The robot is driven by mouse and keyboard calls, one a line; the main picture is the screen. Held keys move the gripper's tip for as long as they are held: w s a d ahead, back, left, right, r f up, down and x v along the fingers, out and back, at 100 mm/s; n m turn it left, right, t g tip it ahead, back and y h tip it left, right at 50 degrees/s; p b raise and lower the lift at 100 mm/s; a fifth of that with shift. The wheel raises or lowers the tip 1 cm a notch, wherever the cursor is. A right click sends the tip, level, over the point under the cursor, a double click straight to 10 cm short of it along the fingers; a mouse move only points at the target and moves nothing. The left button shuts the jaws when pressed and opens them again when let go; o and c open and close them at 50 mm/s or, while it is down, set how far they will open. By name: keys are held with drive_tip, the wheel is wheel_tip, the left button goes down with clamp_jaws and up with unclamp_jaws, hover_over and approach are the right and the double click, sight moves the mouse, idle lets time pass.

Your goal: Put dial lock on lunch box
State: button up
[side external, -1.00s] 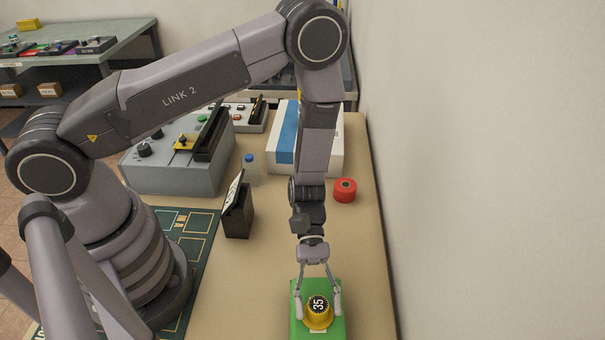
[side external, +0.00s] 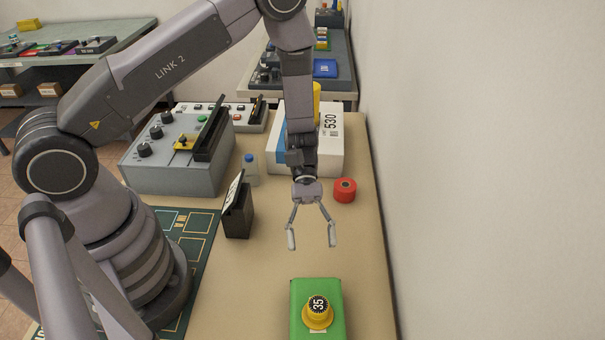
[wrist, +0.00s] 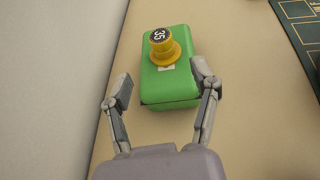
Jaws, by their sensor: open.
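The green lunch box (side external: 301,294) lies at the near end of the tan table in the side external view. The yellow dial lock (side external: 318,312), with a black top marked 35, stands upright on top of the lunch box. My gripper (side external: 312,245) is open and empty, raised and set back from the lunch box. In the wrist view the open fingers (wrist: 163,85) frame the near end of the green lunch box (wrist: 170,92). The dial lock (wrist: 163,48) rests on its lid, beyond the fingertips.
A red round piece (side external: 345,190) sits behind my gripper to the right. A white box marked 530 (side external: 330,140) is farther back. A black stand (side external: 238,212), a small bottle (side external: 250,168) and a grey control panel (side external: 170,170) are left. A wall (side external: 480,170) borders the right side.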

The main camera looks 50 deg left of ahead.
drive_tip(key=a+r+m+t+y, duration=0.2)
drive_tip(key=a+r+m, duration=0.15)
drive_tip(key=r, duration=0.45)
drive_tip(key=a+r+m+t+y, duration=0.2)
drive_tip(key=a+r+m+y, duration=0.15)
drive_tip(key=r, duration=0.55)
drive_tip(key=s+a+r+m+t+y, duration=0.3)
drive_tip(key=s+a+r+t+y, duration=0.2)
drive_tip(key=s+a+r+t, duration=0.4)
drive_tip(key=s+a+r, duration=0.2)
drive_tip(key=a+r, duration=0.1)
drive_tip(key=a, duration=0.1)
drive_tip(key=shift+s+r+m+t, duration=0.25)
drive_tip(key=shift+r+m+t, duration=0.05)
drive_tip(key=shift+r+m, duration=0.1)
